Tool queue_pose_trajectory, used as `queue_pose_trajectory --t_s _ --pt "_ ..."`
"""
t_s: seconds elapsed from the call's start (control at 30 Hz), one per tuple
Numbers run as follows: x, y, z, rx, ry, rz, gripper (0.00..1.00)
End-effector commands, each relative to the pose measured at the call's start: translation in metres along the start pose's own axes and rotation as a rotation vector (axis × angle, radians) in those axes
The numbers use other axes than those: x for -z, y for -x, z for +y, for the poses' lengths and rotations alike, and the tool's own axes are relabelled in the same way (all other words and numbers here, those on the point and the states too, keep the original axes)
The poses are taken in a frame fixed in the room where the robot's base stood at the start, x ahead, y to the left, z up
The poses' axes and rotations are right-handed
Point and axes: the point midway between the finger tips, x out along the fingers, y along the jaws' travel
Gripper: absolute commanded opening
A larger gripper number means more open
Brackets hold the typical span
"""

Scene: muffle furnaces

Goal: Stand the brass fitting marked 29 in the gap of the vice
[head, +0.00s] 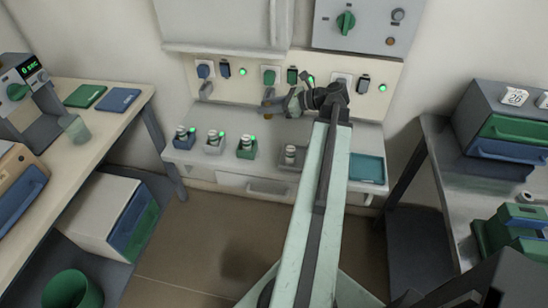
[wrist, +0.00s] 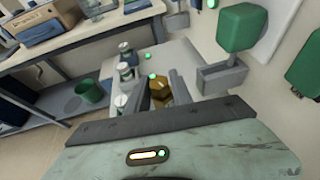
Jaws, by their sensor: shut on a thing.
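A brass fitting (wrist: 160,91), faceted and golden, shows between the grey fingers of my gripper (wrist: 163,85) in the wrist view. My gripper is shut on it. In the head view my gripper (head: 276,104) reaches left over the back bench, with a small brass patch (head: 268,96) at its tip. The mark 29 cannot be read. I cannot surely pick out the vice. The bench has a blue holder (head: 178,143), a pale holder (head: 211,149) and a green holder (head: 245,153), each with a silvery cylindrical piece in it.
Wall sockets and switches (head: 270,75) line the panel behind. Side tables (head: 130,105) stand left and right (head: 455,190). Open floor lies in front.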

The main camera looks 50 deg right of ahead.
Motion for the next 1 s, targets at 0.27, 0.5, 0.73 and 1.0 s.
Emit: queue_pose_trajectory --t_s 0.27,0.5,0.73,1.0 --pt "0.035 -0.014 0.0 0.0 0.0 0.0 0.0" --pt "0.059 -0.025 0.0 0.0 0.0 -0.001 0.0" --pt "0.079 -0.033 0.0 0.0 0.0 -0.001 0.0" --pt "0.09 -0.038 0.0 -0.001 0.0 -0.001 0.0"
